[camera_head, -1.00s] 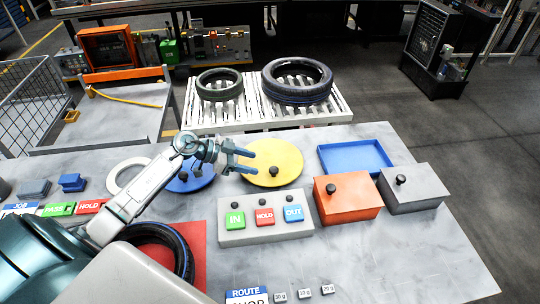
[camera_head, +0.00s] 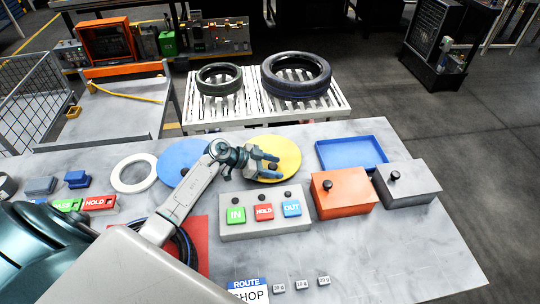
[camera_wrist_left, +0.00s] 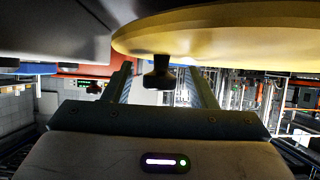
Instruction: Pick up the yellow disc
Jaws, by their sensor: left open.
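The yellow disc (camera_head: 287,150) lies flat on the grey table, right of a blue disc (camera_head: 177,153). My left gripper (camera_head: 273,163) is over the near part of the yellow disc and covers some of it. In the left wrist view, which looks upside down, the yellow disc (camera_wrist_left: 235,32) fills the top. Its black knob (camera_wrist_left: 159,75) shows between the two open fingers of my left gripper (camera_wrist_left: 160,88), with gaps at both sides. In the head view the fingers largely hide the knob. My right gripper is not in view.
A grey button box (camera_head: 264,225) stands just in front of the yellow disc. An orange box (camera_head: 343,198) and a grey box (camera_head: 407,190) stand to the right, with a blue tray (camera_head: 352,154) behind. A white ring (camera_head: 116,174) lies at left. The table's right front is clear.

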